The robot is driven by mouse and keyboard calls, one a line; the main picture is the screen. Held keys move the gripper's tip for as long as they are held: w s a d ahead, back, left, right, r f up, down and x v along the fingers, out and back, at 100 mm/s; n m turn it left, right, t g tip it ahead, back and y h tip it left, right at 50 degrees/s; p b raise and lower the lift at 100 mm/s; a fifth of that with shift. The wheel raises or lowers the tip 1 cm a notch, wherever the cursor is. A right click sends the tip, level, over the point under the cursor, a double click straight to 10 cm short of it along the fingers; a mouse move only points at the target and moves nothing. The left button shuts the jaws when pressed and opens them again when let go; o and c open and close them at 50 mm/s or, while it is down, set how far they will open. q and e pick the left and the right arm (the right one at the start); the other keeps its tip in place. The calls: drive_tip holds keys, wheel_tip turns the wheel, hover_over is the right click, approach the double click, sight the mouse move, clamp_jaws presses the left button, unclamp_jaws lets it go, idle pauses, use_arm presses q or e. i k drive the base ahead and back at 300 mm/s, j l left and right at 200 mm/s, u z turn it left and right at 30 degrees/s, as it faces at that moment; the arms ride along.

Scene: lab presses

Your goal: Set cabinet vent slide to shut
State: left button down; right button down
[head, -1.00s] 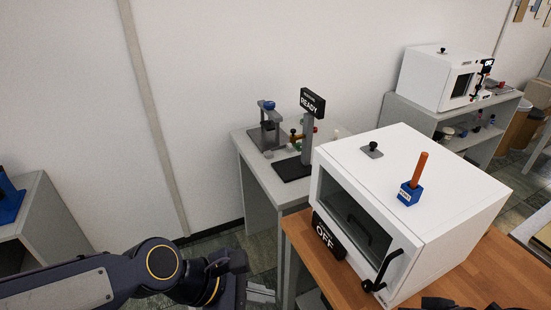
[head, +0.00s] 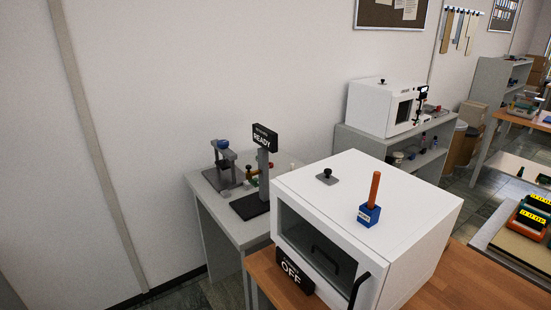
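A white cabinet (head: 392,212) with a dark window and a black door handle (head: 359,290) stands on a wooden table. On its top is a small grey plate with a black knob (head: 327,174), which looks like the vent slide; whether it is open or shut cannot be told. A second white cabinet (head: 373,107) with a black knob on top (head: 382,81) stands farther back on a grey shelf. Neither of my grippers shows in the head view now.
A blue block with an orange rod (head: 370,212) stands on the near cabinet's top, right of the knob. A black OFF sign (head: 291,272) is at its front. A grey table (head: 226,226) with a small press (head: 224,162) and a READY display (head: 265,138) stands behind left.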

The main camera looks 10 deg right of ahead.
sight(326, 177)
drive_tip(key=z, duration=0.35)
drive_tip(key=i+j+z, duration=0.15)
drive_tip(key=z, duration=0.15)
drive_tip(key=i+j+z, duration=0.1)
drive_tip(key=j+z, duration=0.25)
drive_tip(key=i+j+z, duration=0.1)
drive_tip(key=j+z, duration=0.2)
